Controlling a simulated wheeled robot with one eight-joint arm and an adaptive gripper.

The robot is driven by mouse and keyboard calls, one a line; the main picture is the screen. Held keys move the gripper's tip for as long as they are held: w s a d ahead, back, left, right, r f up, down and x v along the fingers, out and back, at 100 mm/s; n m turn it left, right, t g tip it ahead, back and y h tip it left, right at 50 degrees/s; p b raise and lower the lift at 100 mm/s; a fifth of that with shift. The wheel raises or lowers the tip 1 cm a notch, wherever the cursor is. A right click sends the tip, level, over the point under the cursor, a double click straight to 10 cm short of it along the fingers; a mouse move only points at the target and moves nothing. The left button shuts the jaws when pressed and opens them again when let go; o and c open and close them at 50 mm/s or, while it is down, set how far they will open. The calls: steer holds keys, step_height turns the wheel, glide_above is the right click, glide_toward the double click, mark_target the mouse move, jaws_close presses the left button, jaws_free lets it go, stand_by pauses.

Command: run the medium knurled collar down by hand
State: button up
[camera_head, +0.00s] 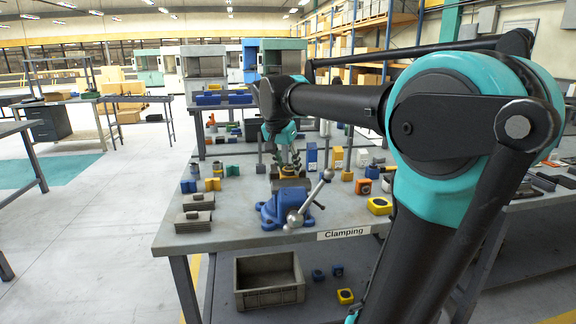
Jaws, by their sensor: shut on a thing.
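My gripper (288,163) points down over the blue vise (278,206) at the front middle of the clamping bench (240,233). Its fingers are shut on a small part above the vise, which appears to be the medium knurled collar. The collar is mostly hidden by the fingers and too small to make out its knurling or its seat. A yellow-orange piece (289,172) shows just below the fingertips. The vise has a silver bar handle (311,201) slanting up to the right.
Grey stepped blocks (195,217) lie at the bench's left front. Small blue and yellow blocks (213,184) stand behind them. A yellow block (379,206) lies right of the vise, near my arm. A grey crate (269,282) sits on the lower shelf.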

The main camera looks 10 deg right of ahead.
steer(key=shift+m, duration=0.3)
steer(key=o, duration=1.4)
steer(key=shift+c, duration=0.2)
steer(key=v, duration=1.2)
